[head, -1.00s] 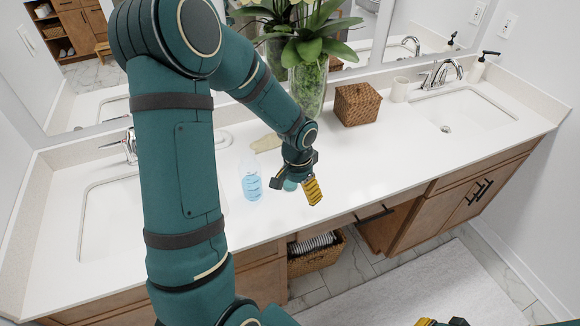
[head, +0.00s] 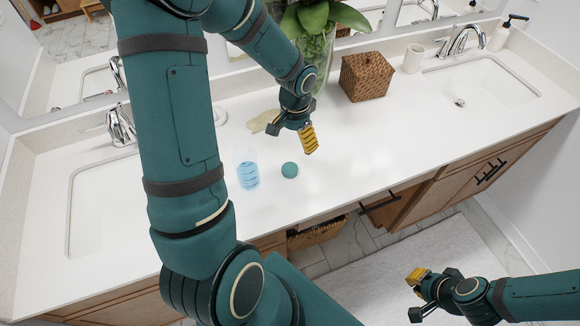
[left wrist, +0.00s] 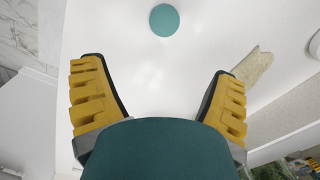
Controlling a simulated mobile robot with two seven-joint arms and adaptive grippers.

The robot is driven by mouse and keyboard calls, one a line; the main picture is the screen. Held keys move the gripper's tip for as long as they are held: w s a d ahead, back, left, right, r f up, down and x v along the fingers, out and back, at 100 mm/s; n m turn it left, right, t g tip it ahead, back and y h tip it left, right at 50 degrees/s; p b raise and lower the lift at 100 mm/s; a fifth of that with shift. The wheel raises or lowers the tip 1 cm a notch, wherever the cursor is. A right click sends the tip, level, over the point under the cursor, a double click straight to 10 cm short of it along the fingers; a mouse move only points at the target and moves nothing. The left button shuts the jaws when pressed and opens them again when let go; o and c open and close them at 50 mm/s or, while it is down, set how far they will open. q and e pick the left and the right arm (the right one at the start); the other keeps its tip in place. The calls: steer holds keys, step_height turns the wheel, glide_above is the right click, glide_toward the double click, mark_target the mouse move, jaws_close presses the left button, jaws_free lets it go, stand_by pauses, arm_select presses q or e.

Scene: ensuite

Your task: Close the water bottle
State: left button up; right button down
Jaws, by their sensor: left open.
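The clear water bottle (head: 248,170) with blue liquid stands upright on the white counter, its top uncovered. A round teal cap (head: 289,169) lies on the counter just right of the bottle, apart from it. My left gripper (head: 293,140) is open and empty, above the counter and behind the cap in the head view. In the left wrist view the cap (left wrist: 164,19) shows at the top, beyond the spread fingertips (left wrist: 158,72). The bottle is not seen in that view. My right gripper (head: 416,294) is open and empty, in front of the counter at lower right.
A beige flat item (head: 263,121) lies behind the bottle. A glass plant vase (head: 316,65) and a wicker box (head: 365,76) stand at the back. Sinks lie left (head: 100,205) and right (head: 485,85). The counter right of the cap is clear.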

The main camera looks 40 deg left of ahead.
arm_select(q)
steer(key=b, duration=0.1)
glide_above(291, 167)
steer(key=f, duration=0.8)
steer(key=shift+w+d+f, duration=0.3)
steer(key=shift+f, duration=0.05)
steer(key=f, duration=0.4)
steer(key=shift+s+a, duration=0.25)
steer(key=shift+s, duration=0.15)
steer(key=shift+f, duration=0.6)
steer(key=c, duration=0.9)
